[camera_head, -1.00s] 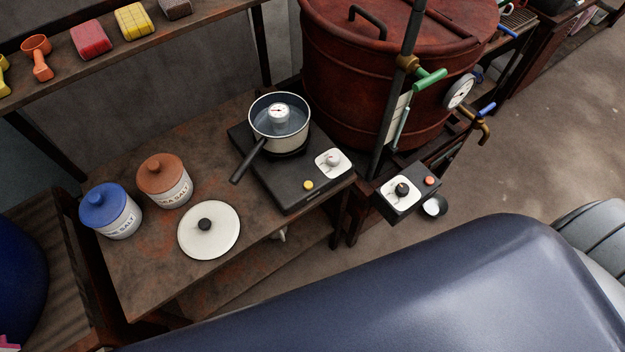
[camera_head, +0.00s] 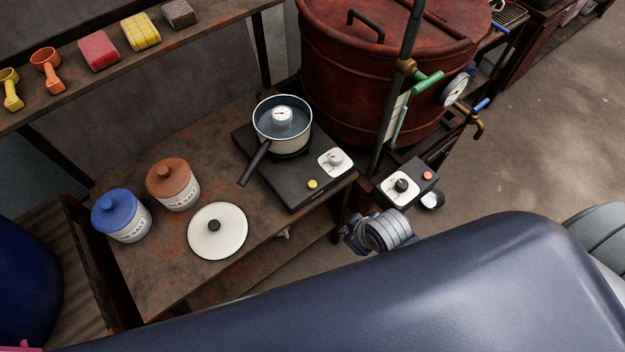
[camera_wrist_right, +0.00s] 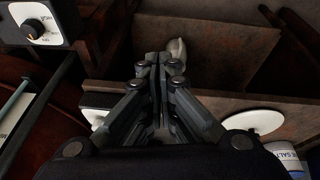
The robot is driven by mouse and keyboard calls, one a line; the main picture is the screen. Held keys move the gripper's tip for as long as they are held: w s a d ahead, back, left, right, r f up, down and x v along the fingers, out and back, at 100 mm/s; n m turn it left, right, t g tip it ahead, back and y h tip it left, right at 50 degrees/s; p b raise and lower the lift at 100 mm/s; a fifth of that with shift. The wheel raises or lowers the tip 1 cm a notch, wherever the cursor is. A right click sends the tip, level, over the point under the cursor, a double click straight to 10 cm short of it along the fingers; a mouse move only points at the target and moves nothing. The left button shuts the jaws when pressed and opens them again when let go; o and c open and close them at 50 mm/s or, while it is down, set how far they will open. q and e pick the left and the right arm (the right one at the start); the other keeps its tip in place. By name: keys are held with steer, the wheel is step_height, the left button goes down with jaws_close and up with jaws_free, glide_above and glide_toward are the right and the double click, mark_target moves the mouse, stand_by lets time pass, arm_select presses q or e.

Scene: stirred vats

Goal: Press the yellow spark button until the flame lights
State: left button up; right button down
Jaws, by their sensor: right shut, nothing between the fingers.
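The yellow spark button (camera_head: 312,184) is on the front of the black burner unit (camera_head: 286,196), left of a white plate with a round knob (camera_head: 335,161). A saucepan (camera_head: 283,130) with a dial gauge in it stands on the burner and hides the burner top; I see no flame. My right gripper (camera_head: 352,236) is in front of and below the table's front edge, apart from the button, lower right of it in the head view. In the right wrist view the gripper's fingers (camera_wrist_right: 160,62) are together and empty. My left gripper is not in view.
A white lid (camera_head: 217,231), a blue-lidded jar (camera_head: 121,215) and a brown-lidded jar (camera_head: 173,184) stand left on the table. A red vat (camera_head: 390,80) and a control box (camera_head: 408,185) with a red button are at the right.

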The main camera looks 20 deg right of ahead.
steer(key=w+a+r+n+t+y, duration=0.1)
steer(key=w+a+r+n, duration=0.1)
steer(key=w+r+n, duration=0.35)
step_height(320, 180, up, 3)
steer(key=n+t+y, duration=0.2)
steer(key=n+t, duration=0.1)
steer(key=n, duration=1.8)
glide_above(315, 182)
steer(key=shift+p, duration=0.35)
steer(key=shift+f, duration=0.1)
step_height(315, 182, down, 8)
steer(key=b, duration=0.7)
steer(key=shift+b, duration=0.4)
steer(key=shift+f, duration=0.3)
